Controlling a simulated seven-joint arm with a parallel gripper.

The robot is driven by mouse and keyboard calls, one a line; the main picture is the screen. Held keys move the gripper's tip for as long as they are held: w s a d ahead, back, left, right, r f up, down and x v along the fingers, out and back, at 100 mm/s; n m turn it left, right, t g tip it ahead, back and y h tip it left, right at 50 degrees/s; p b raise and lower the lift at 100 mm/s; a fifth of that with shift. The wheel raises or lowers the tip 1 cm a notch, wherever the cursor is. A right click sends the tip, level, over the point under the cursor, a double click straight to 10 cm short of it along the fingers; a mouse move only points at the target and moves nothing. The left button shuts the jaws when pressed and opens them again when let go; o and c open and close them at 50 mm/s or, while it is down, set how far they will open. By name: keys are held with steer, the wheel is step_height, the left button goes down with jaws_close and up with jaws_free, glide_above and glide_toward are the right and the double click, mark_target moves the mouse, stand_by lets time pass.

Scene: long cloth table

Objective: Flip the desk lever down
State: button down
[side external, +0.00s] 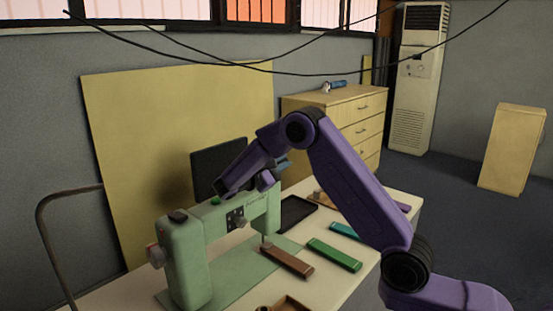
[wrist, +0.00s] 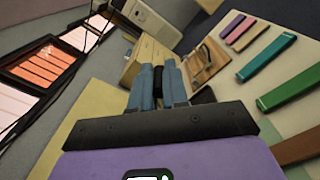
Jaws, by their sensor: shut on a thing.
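A small wooden board with a metal handle (wrist: 206,63), which looks like the desk lever, lies flat on the table in the wrist view. I cannot tell how its handle is set. My gripper (wrist: 158,70) has its blue fingers close together on a narrow dark thing (wrist: 158,86), mostly hidden between them. In the side view, my gripper (side external: 283,162) is above the table, behind the green sewing machine (side external: 188,257), and apart from the board.
Several coloured bars, among them a green bar (side external: 334,254) and a brown bar (side external: 287,261), lie on the table (side external: 350,285). A black tray (side external: 297,212) and a dark screen (side external: 215,165) stand near the sewing machine. A wooden drawer cabinet (side external: 345,117) is behind.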

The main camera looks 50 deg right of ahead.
steer(key=shift+s+a+f+m, duration=0.1)
steer(key=shift+s+f+m, duration=0.25)
steer(key=shift+f+m, duration=0.6)
steer(key=shift+s+d+f+m, duration=0.1)
steer(key=shift+s+f+m, duration=0.3)
steer(key=shift+m, duration=1.05)
steer(key=shift+s+a+f+m, duration=0.1)
steer(key=shift+s+f+m, duration=0.2)
steer(key=shift+f+m, duration=0.65)
steer(key=shift+r+m, duration=0.2)
steer(key=shift+m, duration=0.05)
steer(key=c, duration=1.1)
jaws_free()
steer(key=a, duration=1.7)
steer(key=shift+a, duration=0.2)
steer(key=shift+s, duration=0.1)
